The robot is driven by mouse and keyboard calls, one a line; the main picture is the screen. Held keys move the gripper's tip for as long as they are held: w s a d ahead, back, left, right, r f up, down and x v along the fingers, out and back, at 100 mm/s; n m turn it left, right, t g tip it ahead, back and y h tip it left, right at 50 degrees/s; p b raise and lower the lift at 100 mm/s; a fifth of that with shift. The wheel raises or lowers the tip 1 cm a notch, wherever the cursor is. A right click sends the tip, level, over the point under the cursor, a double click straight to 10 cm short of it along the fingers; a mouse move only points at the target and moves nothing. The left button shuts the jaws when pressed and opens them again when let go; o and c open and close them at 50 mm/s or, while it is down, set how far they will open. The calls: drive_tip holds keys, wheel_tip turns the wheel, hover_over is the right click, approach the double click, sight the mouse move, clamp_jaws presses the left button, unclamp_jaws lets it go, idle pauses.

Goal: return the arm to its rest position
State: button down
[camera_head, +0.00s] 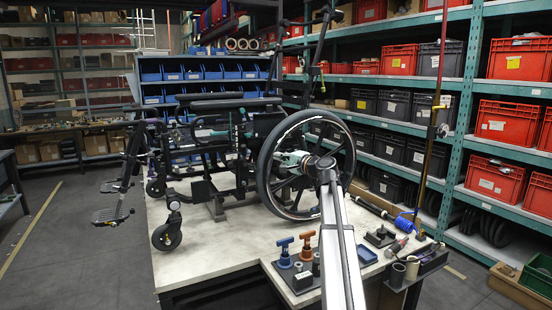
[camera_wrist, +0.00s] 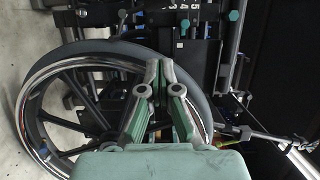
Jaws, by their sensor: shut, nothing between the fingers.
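My gripper (camera_head: 281,156) is at the end of my white and grey arm, which reaches in from the bottom edge of the head view. It overlaps the wheelchair's large wheel (camera_head: 264,194) in that view. In the wrist view the green fingers of my gripper (camera_wrist: 159,66) come together at the tips, with nothing held. The large wheel (camera_wrist: 27,118) lies behind them there, with its black spokes and shiny hand rim. I cannot tell whether the fingers touch the wheel. The wheelchair (camera_head: 213,187) stands on the pale bench (camera_head: 218,255). The arm hides part of the wheel and bench.
Blue and orange-handled tools (camera_head: 284,254) stand in a dark holder at the bench front. A blue tray (camera_head: 367,255) and small parts lie right of my arm. Shelving (camera_head: 457,137) with red and black crates lines the right side. Open floor (camera_head: 80,250) lies left.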

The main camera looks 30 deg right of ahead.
idle(0.3)
